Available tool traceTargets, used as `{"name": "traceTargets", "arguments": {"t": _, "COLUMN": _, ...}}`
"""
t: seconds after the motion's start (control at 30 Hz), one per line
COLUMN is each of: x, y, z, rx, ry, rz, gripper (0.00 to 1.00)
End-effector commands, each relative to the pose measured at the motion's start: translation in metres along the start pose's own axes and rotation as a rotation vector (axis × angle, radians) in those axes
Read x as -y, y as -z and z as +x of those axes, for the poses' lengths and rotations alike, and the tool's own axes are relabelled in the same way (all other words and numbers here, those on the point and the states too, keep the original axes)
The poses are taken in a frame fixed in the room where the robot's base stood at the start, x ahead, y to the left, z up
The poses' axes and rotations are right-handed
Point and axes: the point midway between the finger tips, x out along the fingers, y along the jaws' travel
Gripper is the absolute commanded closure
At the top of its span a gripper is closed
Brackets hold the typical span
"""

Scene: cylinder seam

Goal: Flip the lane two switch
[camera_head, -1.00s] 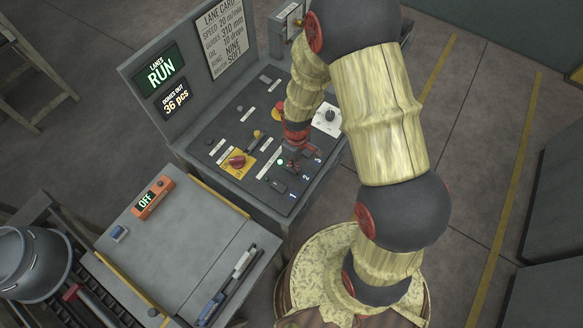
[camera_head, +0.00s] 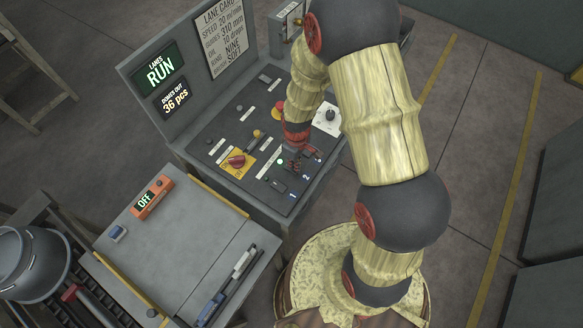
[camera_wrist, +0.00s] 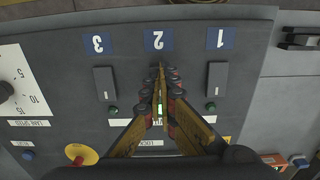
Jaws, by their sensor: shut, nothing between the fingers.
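In the wrist view a blue label 2 (camera_wrist: 159,39) marks lane two on the dark panel. My gripper (camera_wrist: 159,72) is shut and empty, its fingertips just below that label in the picture. The fingers cover the lane two switch, so its position and any contact are hidden. A bright green lamp (camera_wrist: 158,109) shows between the fingers. The lane one switch (camera_wrist: 217,79) and lane three switch (camera_wrist: 105,83) stand clear on either side. In the head view my gripper (camera_head: 299,160) is low over the panel, near label 2 (camera_head: 306,177).
A red knob on a yellow plate (camera_head: 236,160) and a red button (camera_head: 279,108) are on the same panel. A white dial plate (camera_head: 327,119) lies beyond my gripper. The screen (camera_head: 161,71) reads RUN. A grey side table (camera_head: 185,230) stands in front.

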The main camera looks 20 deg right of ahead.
Motion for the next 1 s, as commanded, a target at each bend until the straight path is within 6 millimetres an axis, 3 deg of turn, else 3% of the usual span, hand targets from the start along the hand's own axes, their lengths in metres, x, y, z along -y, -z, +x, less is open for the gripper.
{"name": "traceTargets", "arguments": {"t": 1.0, "x": 0.000, "y": 0.000, "z": 0.013, "rx": 0.000, "ry": 0.000, "rz": 0.000, "gripper": 1.00}}
